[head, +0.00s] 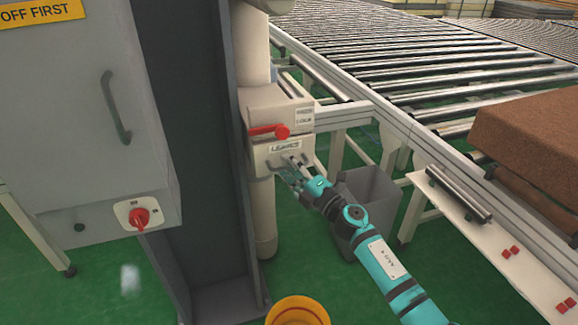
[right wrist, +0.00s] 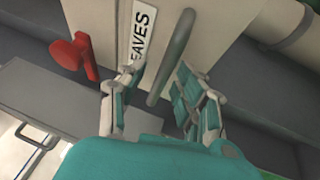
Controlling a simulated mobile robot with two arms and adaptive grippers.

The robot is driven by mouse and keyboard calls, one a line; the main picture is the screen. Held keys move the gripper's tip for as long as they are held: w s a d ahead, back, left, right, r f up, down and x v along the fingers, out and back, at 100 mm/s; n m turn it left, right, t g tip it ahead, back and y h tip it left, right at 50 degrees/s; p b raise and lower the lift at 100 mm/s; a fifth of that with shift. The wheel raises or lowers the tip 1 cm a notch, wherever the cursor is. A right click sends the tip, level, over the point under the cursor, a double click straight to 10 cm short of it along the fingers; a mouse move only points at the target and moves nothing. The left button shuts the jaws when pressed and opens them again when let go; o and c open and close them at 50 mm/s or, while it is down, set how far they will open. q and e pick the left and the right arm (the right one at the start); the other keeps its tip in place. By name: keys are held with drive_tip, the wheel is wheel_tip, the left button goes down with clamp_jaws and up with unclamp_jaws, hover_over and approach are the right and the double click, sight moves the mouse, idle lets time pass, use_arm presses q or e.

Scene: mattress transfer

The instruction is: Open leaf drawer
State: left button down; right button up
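The leaf drawer (head: 262,160) is a pale front labelled "LEAVES" on a box fixed to a post, and it looks shut. My right gripper (head: 289,166) is at its handle, hiding much of it in the head view. In the right wrist view the grey bar handle (right wrist: 173,55) runs between the two fingers of my right gripper (right wrist: 168,88). The fingers are apart on either side of the bar, and I see no clear grip on it. The drawer front (right wrist: 105,25) also shows there with part of its label. My left gripper is not in view.
A red lever (head: 270,130) sits just above the drawer, and it also shows in the right wrist view (right wrist: 75,55). A grey bin (head: 372,190) stands below right. A dark steel column (head: 200,150) is at left, and a roller conveyor (head: 440,65) behind right.

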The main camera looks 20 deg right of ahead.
drive_tip(key=shift+w, duration=0.1)
clamp_jaws()
idle(0.5)
